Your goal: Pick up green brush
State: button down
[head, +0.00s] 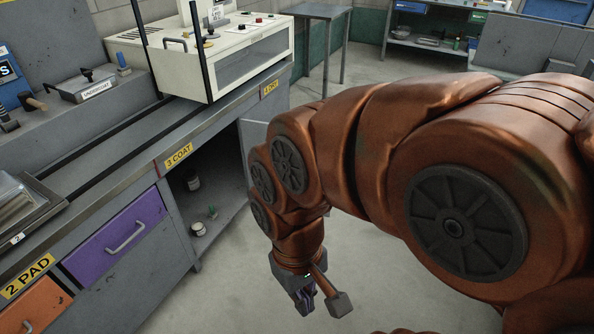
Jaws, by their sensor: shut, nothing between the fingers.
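A small green item (212,212), likely the green brush, stands on the floor of the open compartment below the 3 COAT label. It is too small to make out its shape well. My gripper (308,303) hangs low over the grey floor, to the right of the compartment and well apart from the green item. It points down, and its fingers are shut and empty.
The open compartment (228,218) also holds small pots (198,229). A grey door (253,138) stands behind my arm. A purple drawer (118,238) is to the left. A white machine (215,55) sits on the counter. The floor around my gripper is clear.

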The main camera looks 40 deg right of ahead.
aim_at(213, 214)
jog(key=z, duration=1.8)
jog(key=i, duration=4.7)
jog(key=u, duration=4.35)
jog(key=i, duration=0.45)
jog(key=z, duration=0.15)
